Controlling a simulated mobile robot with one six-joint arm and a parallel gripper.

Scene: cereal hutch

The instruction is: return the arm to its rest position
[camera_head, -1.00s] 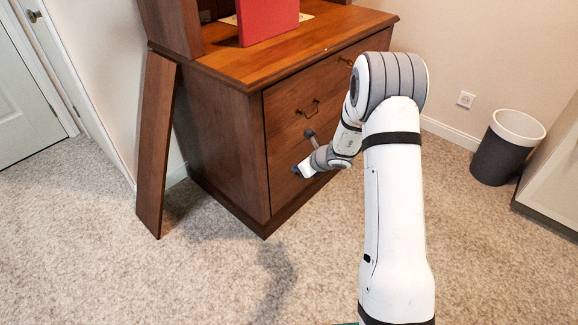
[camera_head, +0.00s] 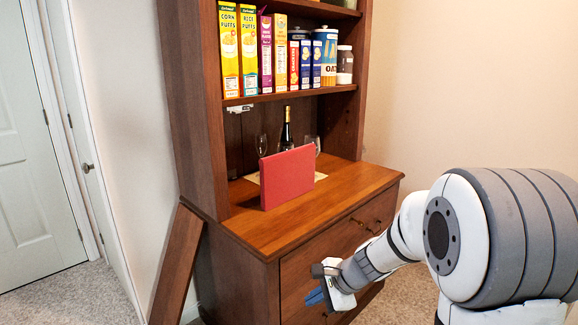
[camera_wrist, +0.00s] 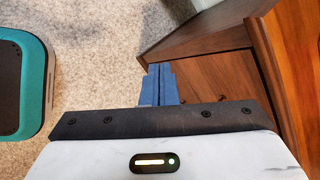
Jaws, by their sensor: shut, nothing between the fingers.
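My gripper (camera_head: 316,297) is low in front of the hutch's lower cabinet in the head view, with its blue fingers pointing left. In the wrist view its blue fingers (camera_wrist: 159,84) are together with nothing between them. My white and grey arm is bent at the right of the head view. The wooden hutch (camera_head: 250,228) stands beyond the gripper, and its drawer front also shows in the wrist view (camera_wrist: 222,80). I cannot tell the exact gap between gripper and cabinet.
A red box (camera_head: 287,177) stands on the counter, with a bottle (camera_head: 286,130) and glasses behind. Cereal boxes (camera_head: 249,50) and jars fill the shelf above. A loose wooden board (camera_head: 176,265) leans at the cabinet's left side. Carpet (camera_wrist: 95,55) is open beside the cabinet.

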